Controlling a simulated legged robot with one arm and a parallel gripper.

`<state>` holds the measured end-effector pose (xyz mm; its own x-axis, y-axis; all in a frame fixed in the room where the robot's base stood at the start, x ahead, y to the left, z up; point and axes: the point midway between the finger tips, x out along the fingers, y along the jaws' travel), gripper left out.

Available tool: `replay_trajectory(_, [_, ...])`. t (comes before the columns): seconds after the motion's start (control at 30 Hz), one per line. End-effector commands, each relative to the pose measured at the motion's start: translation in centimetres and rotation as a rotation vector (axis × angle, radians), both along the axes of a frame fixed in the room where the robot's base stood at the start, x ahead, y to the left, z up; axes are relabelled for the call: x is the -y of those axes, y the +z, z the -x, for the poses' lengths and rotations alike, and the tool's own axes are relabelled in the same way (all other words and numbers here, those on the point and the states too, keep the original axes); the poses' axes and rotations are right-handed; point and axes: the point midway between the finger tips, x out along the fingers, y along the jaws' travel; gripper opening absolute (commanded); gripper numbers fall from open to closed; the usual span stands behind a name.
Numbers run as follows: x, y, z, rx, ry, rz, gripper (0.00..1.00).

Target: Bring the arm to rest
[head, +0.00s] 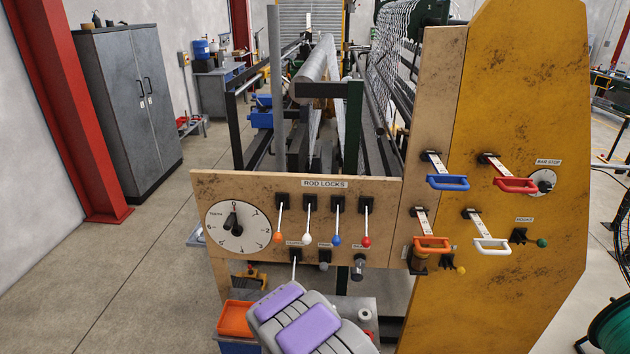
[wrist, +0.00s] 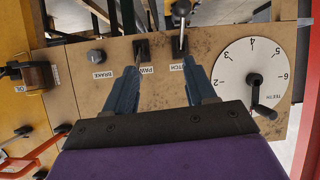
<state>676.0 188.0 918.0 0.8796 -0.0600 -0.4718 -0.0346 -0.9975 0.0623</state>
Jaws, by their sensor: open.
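My arm (head: 300,325), grey with purple pads, reaches up from the bottom of the head view toward the lower edge of the control panel (head: 390,190). In the head view the arm hides my gripper. In the wrist view, which looks upside down, my gripper (wrist: 166,78) shows two blue fingers spread apart with nothing held between them. The fingers point at the panel near the switches labelled PAWL (wrist: 141,50) and a partly hidden "...TCH" (wrist: 180,44). I cannot tell whether a fingertip touches the panel.
The panel carries a teeth dial (head: 238,227), several rod lock levers (head: 337,222) and, to the right, coloured handles (head: 448,182). An orange bin (head: 236,319) sits low beside my arm. A grey cabinet (head: 127,105) stands left. The floor (head: 130,270) at left is clear.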

Motion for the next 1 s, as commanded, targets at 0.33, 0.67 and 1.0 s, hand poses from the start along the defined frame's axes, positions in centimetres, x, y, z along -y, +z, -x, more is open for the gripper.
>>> replay_trajectory(0.33, [4.4,7.7,2.1,-0.238,-0.019,-0.061,0.55])
replay_trajectory(0.67, [8.3,14.2,9.1,-0.478,-0.022,-0.107,0.55])
replay_trajectory(1.0, [11.9,19.8,20.3,-0.727,-0.012,-0.135,0.55])
